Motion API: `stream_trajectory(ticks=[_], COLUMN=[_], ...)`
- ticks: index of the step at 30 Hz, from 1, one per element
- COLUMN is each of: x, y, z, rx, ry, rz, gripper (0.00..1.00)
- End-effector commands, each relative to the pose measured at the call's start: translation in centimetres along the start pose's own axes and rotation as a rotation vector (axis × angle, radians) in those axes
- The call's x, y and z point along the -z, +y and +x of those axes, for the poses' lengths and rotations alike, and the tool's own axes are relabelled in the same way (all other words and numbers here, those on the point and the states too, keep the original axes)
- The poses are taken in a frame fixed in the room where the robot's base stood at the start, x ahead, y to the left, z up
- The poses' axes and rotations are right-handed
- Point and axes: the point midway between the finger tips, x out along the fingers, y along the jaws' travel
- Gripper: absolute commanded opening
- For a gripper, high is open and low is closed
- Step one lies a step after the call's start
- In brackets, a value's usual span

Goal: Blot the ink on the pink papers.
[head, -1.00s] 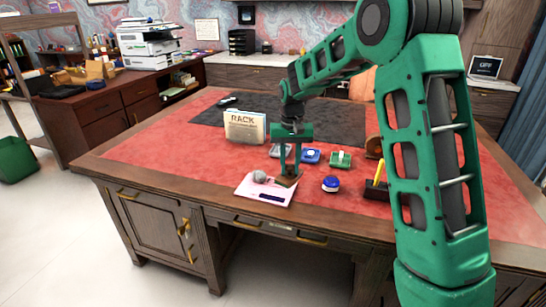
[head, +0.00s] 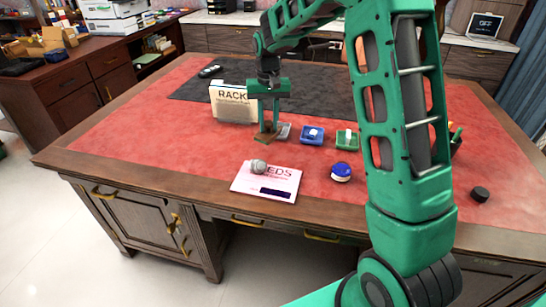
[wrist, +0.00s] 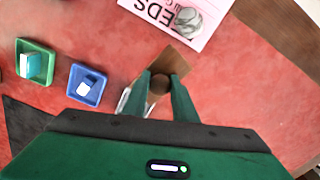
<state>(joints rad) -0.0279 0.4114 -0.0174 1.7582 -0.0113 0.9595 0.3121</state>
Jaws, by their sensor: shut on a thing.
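A pink paper (head: 248,184) with large letters ending in "EDS" lies near the desk's front edge. A dark ink bar (head: 276,192) shows on its lower part. A grey round weight (head: 259,166) sits on the paper; it also shows in the wrist view (wrist: 188,20). My gripper (head: 267,122) is behind the paper, by the rack. It is shut on the brown knob of a wooden blotter (head: 264,138), which shows between the fingers in the wrist view (wrist: 172,60). The blotter is apart from the paper. Its underside is hidden.
A cream rack (head: 233,105) stands left of my gripper. A grey tray (head: 283,130), a blue tray (head: 312,142) and a green tray (head: 347,147) stand to its right. A blue-topped jar (head: 341,172) is right of the paper. The red desk left of the paper is clear.

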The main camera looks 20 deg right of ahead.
Motion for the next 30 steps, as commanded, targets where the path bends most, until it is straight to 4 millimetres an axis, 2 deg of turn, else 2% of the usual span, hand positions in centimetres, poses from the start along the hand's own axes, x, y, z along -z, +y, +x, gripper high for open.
stream_trajectory(ticks=[4, 8, 11, 24, 30], x=[-0.1, -1.4, -3.4, -14.9, -18.3], y=[0.6, 0.5, 0.2, -0.2, 0.1], z=[-0.1, -0.3, -0.6, -1.1, -0.8], rx=[0.0, 0.002, 0.004, 0.003, 0.002], ry=[0.001, 0.001, 0.0, -0.003, -0.001], rz=[0.021, 0.11, 0.244, 0.991, 1.219], gripper=[0.07, 0.07, 0.07, 0.07, 0.07])
